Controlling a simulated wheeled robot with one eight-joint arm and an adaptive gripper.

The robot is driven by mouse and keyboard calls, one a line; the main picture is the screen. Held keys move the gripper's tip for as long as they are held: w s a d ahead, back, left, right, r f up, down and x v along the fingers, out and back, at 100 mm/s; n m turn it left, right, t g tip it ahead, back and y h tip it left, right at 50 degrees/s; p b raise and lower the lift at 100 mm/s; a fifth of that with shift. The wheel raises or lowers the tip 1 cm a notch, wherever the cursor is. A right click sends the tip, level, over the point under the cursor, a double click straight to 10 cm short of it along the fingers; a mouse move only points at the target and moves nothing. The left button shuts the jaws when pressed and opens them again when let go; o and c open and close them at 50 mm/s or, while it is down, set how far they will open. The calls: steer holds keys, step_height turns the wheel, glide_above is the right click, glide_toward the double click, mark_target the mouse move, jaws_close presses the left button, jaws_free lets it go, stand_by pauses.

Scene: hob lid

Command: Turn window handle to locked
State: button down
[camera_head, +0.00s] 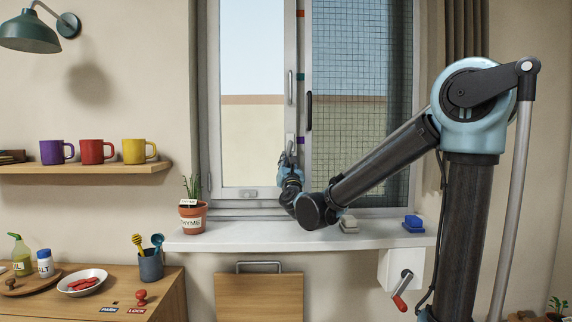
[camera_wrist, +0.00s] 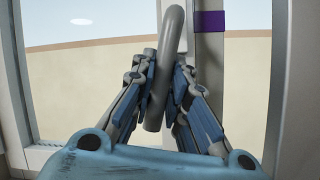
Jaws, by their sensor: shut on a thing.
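The window handle (camera_wrist: 172,40) is a grey curved bar in the wrist view, bent over at its top and leaning slightly. My gripper (camera_wrist: 162,82) is shut on its lower part, with a blue-padded finger on each side. In the head view, my gripper (camera_head: 290,158) is at the lower right edge of the left window sash (camera_head: 293,115). There it hides much of the handle. A purple band (camera_wrist: 209,22) marks the frame just right of the handle; it also shows in the head view (camera_head: 300,141).
A grey pull (camera_head: 290,87) and a black pull (camera_head: 308,112) are above my gripper. The sill (camera_head: 260,239) holds a thyme pot (camera_head: 193,216), a grey block (camera_head: 348,224) and a blue block (camera_head: 413,223). A mug shelf (camera_head: 90,169) is at left.

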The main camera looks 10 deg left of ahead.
steer(key=shift+f, duration=0.1)
stand_by(0.3)
steer(key=c, duration=1.5)
jaws_free()
steer(key=shift+c, duration=0.2)
steer(key=v, duration=1.2)
steer(key=shift+w, duration=0.1)
steer(key=shift+c, duration=0.3)
